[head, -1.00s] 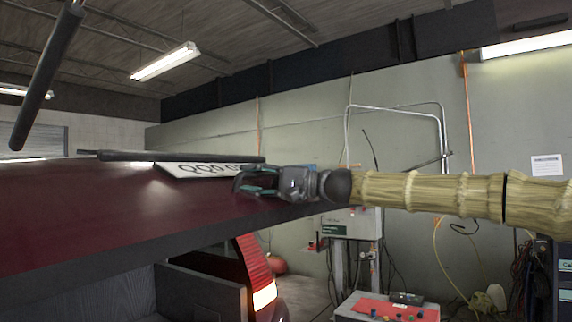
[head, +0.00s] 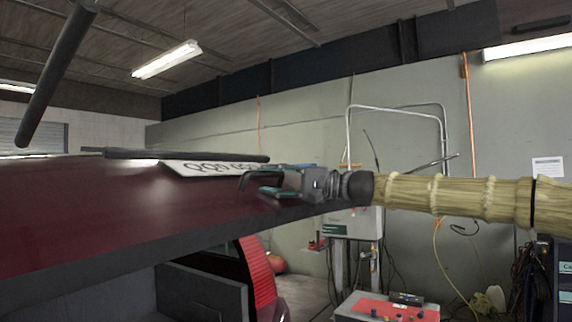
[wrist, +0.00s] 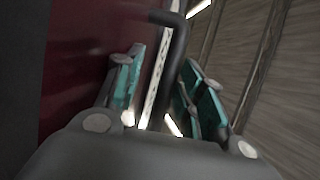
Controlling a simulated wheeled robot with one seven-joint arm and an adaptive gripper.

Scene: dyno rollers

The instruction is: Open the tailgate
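The dark red tailgate (head: 120,205) stands raised, close to level, across the left of the head view, with the dark opening below it. A white licence plate (head: 205,169) lies on its outer face. My gripper (head: 262,183) is at the tailgate's right side, beside the plate. In the wrist view the two teal-padded fingers (wrist: 160,95) are apart, with the red panel (wrist: 75,60) at left. A dark bent bar (wrist: 180,45) shows near and between the fingertips; I cannot tell whether they touch it. The gripper hides part of the tailgate edge.
A red tail lamp (head: 258,270) is below the tailgate. A control box with a red panel (head: 388,308) stands at bottom centre. A grey cabinet (head: 352,222) and metal pipes (head: 400,108) are behind my arm. A dark strut (head: 55,75) hangs at upper left.

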